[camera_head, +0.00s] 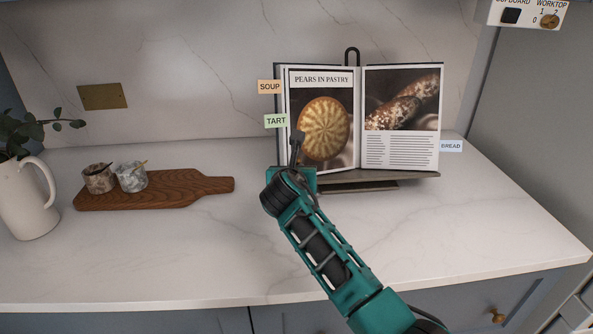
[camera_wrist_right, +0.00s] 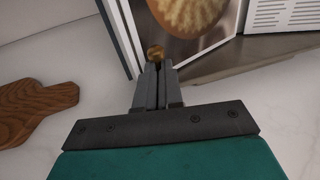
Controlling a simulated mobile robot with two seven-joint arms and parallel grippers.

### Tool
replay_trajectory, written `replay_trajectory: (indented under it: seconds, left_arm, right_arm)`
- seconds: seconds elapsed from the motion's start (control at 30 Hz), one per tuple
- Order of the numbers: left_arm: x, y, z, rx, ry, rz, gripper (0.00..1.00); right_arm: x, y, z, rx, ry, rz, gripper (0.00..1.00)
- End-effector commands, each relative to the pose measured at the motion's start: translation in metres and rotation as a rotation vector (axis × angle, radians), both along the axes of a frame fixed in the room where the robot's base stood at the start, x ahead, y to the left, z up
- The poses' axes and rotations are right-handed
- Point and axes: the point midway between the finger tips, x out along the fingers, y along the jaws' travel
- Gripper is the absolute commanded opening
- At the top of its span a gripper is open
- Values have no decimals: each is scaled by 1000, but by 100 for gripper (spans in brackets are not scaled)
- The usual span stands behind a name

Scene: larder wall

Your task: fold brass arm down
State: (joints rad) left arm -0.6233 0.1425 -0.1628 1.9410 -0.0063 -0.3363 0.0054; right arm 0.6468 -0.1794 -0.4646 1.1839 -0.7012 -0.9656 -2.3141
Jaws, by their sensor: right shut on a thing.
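An open cookbook (camera_head: 323,118) leans on a dark stand (camera_head: 385,180) on the marble worktop. Its left page reads "PEARS IN PASTRY". My right gripper (camera_head: 297,143) is at the lower left of that page. In the right wrist view, the gripper (camera_wrist_right: 157,70) is shut on a small brass knob (camera_wrist_right: 155,52), seen at its fingertips in front of the page. The knob seems to be the end of the brass arm; the rest of that arm is hidden. In the head view the gripper covers the knob. My left gripper is out of view.
A wooden board (camera_head: 190,191) with two small marble pots (camera_head: 131,177) lies to the left, with a white jug (camera_head: 27,200) beyond it. Tabs marked SOUP (camera_head: 269,87), TART (camera_head: 276,121) and BREAD (camera_head: 451,146) stick out of the book. The front worktop is clear.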

Motion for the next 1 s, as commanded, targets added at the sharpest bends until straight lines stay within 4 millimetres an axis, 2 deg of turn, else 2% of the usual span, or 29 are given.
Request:
replay_trajectory:
  seconds: [0.03,0.17,0.4,0.6,1.0]
  left_arm:
    - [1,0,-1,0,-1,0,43]
    - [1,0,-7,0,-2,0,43]
    - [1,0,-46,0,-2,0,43]
    - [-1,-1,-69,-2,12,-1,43]
    - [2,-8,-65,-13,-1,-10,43]
  right_arm:
    - [2,-1,8,-4,-38,1,0]
    - [-4,-2,4,-7,-134,3,0]
    - [-14,-1,-5,-2,-353,5,0]
    - [-19,0,-5,2,-462,4,0]
    - [-22,0,1,0,-503,3,0]
